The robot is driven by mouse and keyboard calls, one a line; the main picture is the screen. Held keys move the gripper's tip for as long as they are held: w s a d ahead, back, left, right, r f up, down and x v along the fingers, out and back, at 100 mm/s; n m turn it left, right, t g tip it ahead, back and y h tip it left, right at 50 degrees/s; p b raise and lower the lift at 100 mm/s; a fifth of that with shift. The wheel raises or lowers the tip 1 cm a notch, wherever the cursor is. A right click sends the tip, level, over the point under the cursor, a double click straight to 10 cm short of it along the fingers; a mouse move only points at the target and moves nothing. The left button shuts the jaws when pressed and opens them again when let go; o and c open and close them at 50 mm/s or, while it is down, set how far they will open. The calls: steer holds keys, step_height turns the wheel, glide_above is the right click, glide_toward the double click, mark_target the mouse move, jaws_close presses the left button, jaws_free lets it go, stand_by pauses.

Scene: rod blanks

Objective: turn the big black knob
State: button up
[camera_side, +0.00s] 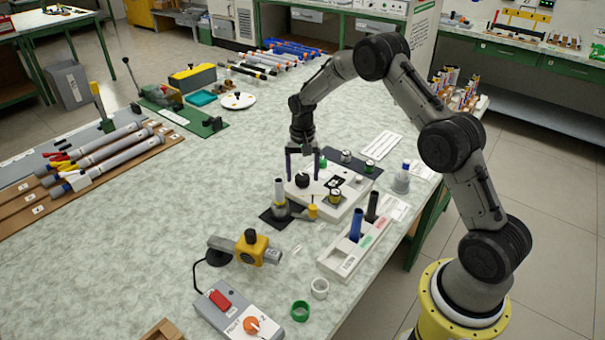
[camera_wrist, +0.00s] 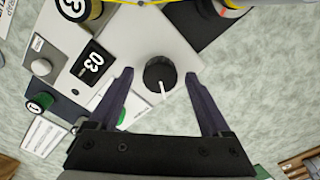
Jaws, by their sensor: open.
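The big black knob (camera_wrist: 160,75) is round with a white pointer line and sits on a white panel box (camera_wrist: 150,32). In the side view the knob (camera_side: 302,181) shows as a small dark disc on the white box (camera_side: 340,207). My gripper (camera_wrist: 160,82) is open and empty, pointing down above the box. In the wrist view its two dark fingers stand apart, one to each side of the knob, with a gap on both sides. In the side view the gripper (camera_side: 302,178) is over the knob; its exact height above it is hard to tell.
The table's left middle is clear.

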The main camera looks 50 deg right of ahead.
step_height(320, 180, up, 14)
steer(key=shift+f, duration=0.2)
stand_by(0.4)
step_height(320, 180, up, 6)
steer(key=t, duration=0.1)
glide_above(301, 177)
steer(key=a, duration=0.2)
steer(key=s+a+r+n+t, duration=0.1)
steer(key=s+a+r, duration=0.25)
steer(key=r, duration=0.35)
steer(key=s+a+r+n+t, duration=0.1)
steer(key=s+a+r, duration=0.1)
steer(key=s+r, duration=0.3)
steer(key=s+a+r+n+t, duration=0.1)
steer(key=s+a+r, duration=0.15)
steer(key=s, duration=0.35)
steer(key=s+a+f+n+t, duration=0.2)
steer(key=s+a+n, duration=0.1)
steer(key=s, duration=1.1)
steer(key=s+f+n, duration=0.3)
steer(key=s+f, duration=0.2)
steer(key=f, duration=0.1)
steer(key=shift+s+a+f+n, duration=0.35)
steer(key=shift+s+a+n, duration=0.05)
